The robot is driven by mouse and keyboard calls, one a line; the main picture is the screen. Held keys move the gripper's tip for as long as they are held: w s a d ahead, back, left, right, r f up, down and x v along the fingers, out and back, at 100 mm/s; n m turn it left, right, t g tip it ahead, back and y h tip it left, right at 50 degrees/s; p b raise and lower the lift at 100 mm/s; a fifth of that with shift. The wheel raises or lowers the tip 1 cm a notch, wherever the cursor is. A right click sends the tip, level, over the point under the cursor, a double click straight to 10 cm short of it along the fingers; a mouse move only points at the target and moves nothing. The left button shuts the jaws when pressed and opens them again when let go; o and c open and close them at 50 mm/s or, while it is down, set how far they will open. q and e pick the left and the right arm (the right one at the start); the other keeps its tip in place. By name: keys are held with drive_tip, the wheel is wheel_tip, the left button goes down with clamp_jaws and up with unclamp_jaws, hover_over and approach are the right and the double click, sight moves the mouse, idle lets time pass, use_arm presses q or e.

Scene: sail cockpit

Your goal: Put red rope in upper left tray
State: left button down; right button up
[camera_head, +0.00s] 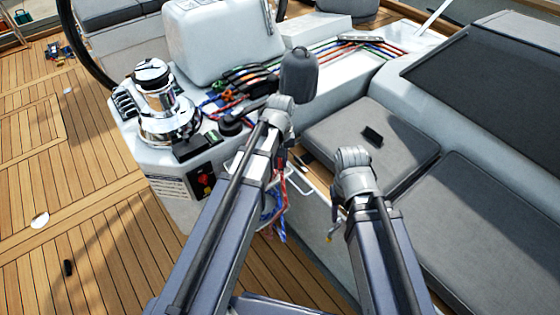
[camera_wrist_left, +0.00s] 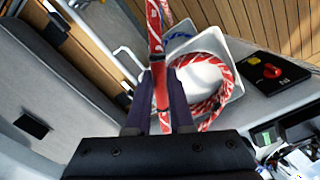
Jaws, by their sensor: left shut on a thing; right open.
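The red rope runs between the fingers of my left gripper (camera_wrist_left: 162,92), which is shut on it. In the left wrist view the red rope (camera_wrist_left: 157,50) passes up and out of the top edge. A looped red patterned length (camera_wrist_left: 222,78) lies in and over the rim of a white tray (camera_wrist_left: 239,88). In the head view some red rope (camera_head: 283,178) shows beside my left arm, which hides most of the tray area. My right gripper (camera_head: 336,224) is open, low beside the grey bench, partly hidden by its own wrist.
Blue rope (camera_head: 270,207) hangs near the red rope. A chrome winch (camera_head: 156,100) and a black panel with a red knob (camera_head: 204,184) stand to the left. Several coloured ropes (camera_head: 335,48) run along the back. Grey cushions (camera_head: 370,140) lie right, with a small black object (camera_head: 372,136).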

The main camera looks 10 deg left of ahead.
use_arm(q)
drive_tip(key=shift+f, duration=0.15)
idle(0.4)
drive_tip(key=shift+c, duration=1.2)
unclamp_jaws()
wheel_tip(320, 180, up, 9)
drive_tip(key=p, duration=0.8)
drive_tip(key=shift+p, duration=0.4)
